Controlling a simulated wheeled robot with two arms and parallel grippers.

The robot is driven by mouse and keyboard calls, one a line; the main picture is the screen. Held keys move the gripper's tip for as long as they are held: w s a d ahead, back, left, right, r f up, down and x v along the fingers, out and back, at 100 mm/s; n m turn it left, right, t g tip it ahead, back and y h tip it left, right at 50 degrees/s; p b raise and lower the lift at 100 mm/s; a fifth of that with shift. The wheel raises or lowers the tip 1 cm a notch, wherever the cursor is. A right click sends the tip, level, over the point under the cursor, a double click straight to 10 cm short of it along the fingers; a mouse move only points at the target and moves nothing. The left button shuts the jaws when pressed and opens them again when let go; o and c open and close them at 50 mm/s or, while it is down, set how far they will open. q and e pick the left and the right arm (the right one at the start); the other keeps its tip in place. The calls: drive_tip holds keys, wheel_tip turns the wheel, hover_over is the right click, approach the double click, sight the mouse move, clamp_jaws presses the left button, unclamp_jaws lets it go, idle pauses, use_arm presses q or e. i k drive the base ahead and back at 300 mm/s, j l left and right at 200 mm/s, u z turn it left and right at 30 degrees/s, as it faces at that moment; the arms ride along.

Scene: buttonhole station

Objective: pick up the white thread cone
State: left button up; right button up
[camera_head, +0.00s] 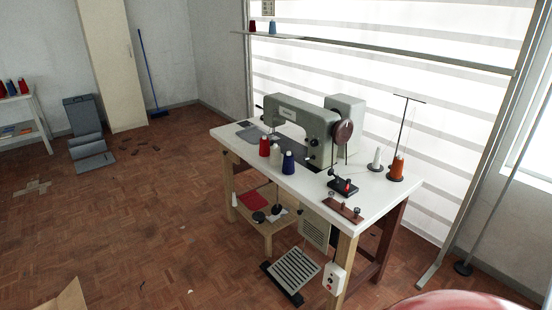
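A white cone (375,160) stands upright on the sewing table (372,197), near its back right edge. It is just left of an orange thread cone (397,167). A cream-white spool (275,154) stands near the table's front edge, between a red spool (265,146) and a blue spool (288,162). From this distance I cannot tell for sure which of the two pale ones is the white thread cone. Neither of my grippers is in view.
A sewing machine (300,120) takes up the table's back half. A thread stand (402,130) rises by the orange cone. A small black device (343,187) sits at the front right. A pedal (292,272) lies below. Floor (150,220) at left is mostly clear.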

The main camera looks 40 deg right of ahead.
sight(376, 166)
drive_tip(key=z, duration=1.9)
drive_tip(key=u, duration=0.15)
drive_tip(key=i+l+u, duration=0.3)
drive_tip(key=u, duration=0.15)
drive_tip(key=i+l+u, duration=0.25)
drive_tip(key=u, duration=0.2)
drive_tip(key=l, duration=0.1)
